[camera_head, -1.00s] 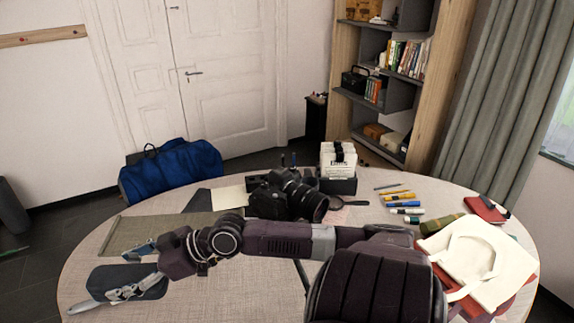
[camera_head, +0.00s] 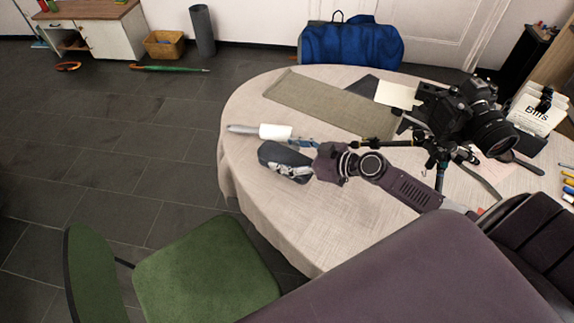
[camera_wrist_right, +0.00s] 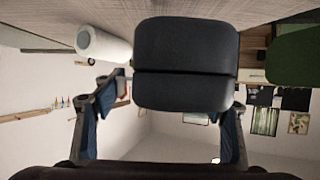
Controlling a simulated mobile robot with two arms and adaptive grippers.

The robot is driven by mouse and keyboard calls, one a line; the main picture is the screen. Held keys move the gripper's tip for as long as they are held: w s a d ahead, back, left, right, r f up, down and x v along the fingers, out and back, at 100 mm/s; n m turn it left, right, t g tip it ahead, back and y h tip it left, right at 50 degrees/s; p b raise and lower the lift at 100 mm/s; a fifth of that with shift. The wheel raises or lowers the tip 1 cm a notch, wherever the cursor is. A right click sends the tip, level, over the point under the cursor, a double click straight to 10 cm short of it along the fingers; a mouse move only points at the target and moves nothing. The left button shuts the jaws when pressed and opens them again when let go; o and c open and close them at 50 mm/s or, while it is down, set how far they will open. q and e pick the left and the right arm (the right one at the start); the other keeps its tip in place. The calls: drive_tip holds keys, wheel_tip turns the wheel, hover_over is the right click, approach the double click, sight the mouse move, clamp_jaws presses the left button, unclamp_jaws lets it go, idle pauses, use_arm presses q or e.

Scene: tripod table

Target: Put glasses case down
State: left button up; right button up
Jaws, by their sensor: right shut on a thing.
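The glasses case (camera_head: 272,153) is a dark, rounded case near the left edge of the round table in the head view. My right gripper (camera_head: 284,160) is shut on it, with a finger on either side. In the right wrist view the case (camera_wrist_right: 185,65), with a seam across it, sits between the fingers of the right gripper (camera_wrist_right: 178,100), close to the table surface. I cannot tell whether it touches the table. My left gripper is not in view.
A white cylinder (camera_head: 276,132) lies right beside the case on the table (camera_head: 335,218). A grey-green mat (camera_head: 330,103) lies behind. A camera (camera_head: 478,112) on a small tripod stands to the right. A green chair (camera_head: 205,270) is at the front left. The table's front is bare.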

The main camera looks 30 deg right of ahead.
drive_tip(key=shift+w+f+b, duration=0.1)
drive_tip(key=shift+f+b, duration=0.35)
drive_tip(key=shift+f, duration=1.75)
drive_tip(key=shift+f, duration=0.15)
drive_tip(key=o, duration=1.3)
